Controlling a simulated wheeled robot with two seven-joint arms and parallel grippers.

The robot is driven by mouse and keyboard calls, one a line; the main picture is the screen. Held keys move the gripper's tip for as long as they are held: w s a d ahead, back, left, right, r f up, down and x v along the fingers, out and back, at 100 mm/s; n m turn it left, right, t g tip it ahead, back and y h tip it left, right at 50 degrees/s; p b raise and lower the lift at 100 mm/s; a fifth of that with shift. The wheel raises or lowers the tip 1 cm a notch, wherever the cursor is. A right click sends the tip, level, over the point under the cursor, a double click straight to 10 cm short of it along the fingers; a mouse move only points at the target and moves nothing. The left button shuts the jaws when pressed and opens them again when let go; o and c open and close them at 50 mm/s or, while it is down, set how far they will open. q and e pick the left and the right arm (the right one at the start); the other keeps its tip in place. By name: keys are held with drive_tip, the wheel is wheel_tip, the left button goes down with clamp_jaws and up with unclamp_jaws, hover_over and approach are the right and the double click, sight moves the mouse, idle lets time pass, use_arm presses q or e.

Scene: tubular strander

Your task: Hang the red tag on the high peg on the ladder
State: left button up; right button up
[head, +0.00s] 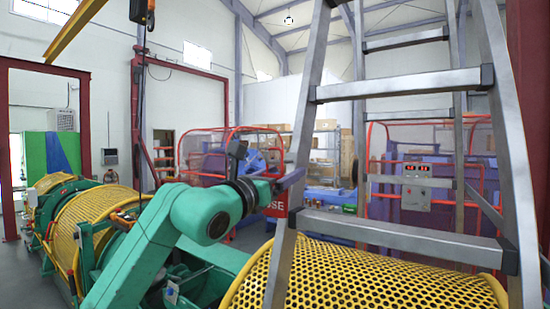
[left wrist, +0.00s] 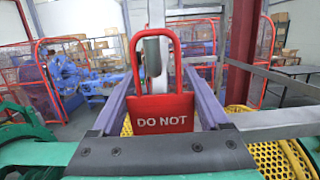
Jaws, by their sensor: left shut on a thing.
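The red tag (left wrist: 161,113), with white "DO NOT" lettering and a loop on top, is upright between the fingers of my left gripper (left wrist: 159,95), which is shut on it. In the head view the left gripper (head: 290,181) is at the ladder's left rail (head: 303,110), and the tag (head: 277,205) is partly hidden by the rail. In the left wrist view a grey-green rounded peg end (left wrist: 152,50) shows inside the loop opening. I cannot tell whether it passes through the loop. My right gripper is not in view.
The ladder's rungs (head: 398,85) stand close in front on the right. Yellow perforated machine guards (head: 365,275) lie below it and at the left (head: 95,220). Red-framed barriers (head: 205,155) and a control box (head: 417,194) stand farther back.

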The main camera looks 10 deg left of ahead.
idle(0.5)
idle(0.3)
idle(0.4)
use_arm(q)
drive_tip(key=shift+f+b, duration=0.15)
drive_tip(key=shift+b, duration=0.2)
drive_tip(key=shift+w+f+b, duration=0.1)
drive_tip(key=shift+f+b, duration=0.6)
drive_tip(key=shift+b, duration=0.05)
drive_tip(key=o, duration=1.2)
